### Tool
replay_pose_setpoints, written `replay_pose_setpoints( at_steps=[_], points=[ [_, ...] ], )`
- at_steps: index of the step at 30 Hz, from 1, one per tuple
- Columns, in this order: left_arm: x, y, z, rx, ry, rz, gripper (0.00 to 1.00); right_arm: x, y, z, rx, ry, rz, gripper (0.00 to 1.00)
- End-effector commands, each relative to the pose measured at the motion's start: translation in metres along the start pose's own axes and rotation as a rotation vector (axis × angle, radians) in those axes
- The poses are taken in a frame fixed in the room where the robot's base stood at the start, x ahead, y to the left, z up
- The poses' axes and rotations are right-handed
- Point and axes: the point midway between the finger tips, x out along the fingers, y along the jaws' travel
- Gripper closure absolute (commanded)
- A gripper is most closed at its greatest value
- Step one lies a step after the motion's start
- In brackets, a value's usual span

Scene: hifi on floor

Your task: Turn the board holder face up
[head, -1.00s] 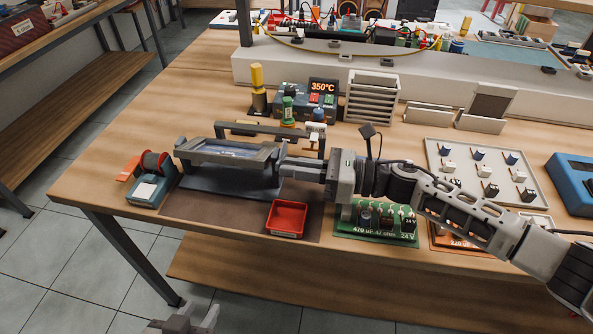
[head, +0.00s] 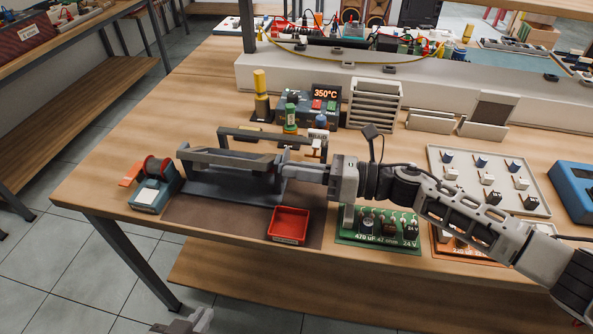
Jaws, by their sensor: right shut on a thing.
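The board holder (head: 228,160) is a long grey frame carried between the uprights of a dark grey stand (head: 235,188) at the front left of the bench. It is turned so that I see it nearly edge-on; the face of a board in it does not show. My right gripper (head: 290,171) reaches in from the right and is shut on the holder's right end. My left gripper (head: 190,323) is low at the bottom edge of the picture, in front of the bench and far from the holder. It is partly cut off, with its fingers apart and empty.
A red tray (head: 289,225) and a green circuit board (head: 378,230) lie near the front edge. A solder spool (head: 153,185) stands left of the stand. Behind are a bottle (head: 291,115) and a soldering station (head: 318,108). The bench's left end is clear.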

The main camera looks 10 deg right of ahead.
Motion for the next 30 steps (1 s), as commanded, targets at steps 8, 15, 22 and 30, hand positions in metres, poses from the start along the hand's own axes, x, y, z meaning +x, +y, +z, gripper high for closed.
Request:
replay_pose_setpoints(
  at_steps=[8,15,22,30],
  points=[
    [0.018,0.066,-0.093,0.550,0.103,0.139,1.00,-0.001,0.000,0.000,-0.001,0.000,-0.001,1.00],
    [-0.002,0.133,-0.172,1.454,0.235,0.180,1.00,-0.001,-0.001,0.000,-0.001,0.000,-0.001,1.00],
    [-0.032,0.150,-0.201,2.340,0.258,0.067,1.00,-0.001,-0.001,0.000,-0.001,0.000,-0.002,1.00],
    [-0.052,0.130,-0.209,3.032,0.106,-0.081,1.00,-0.001,-0.001,0.000,-0.001,0.000,-0.002,1.00]
  ],
)
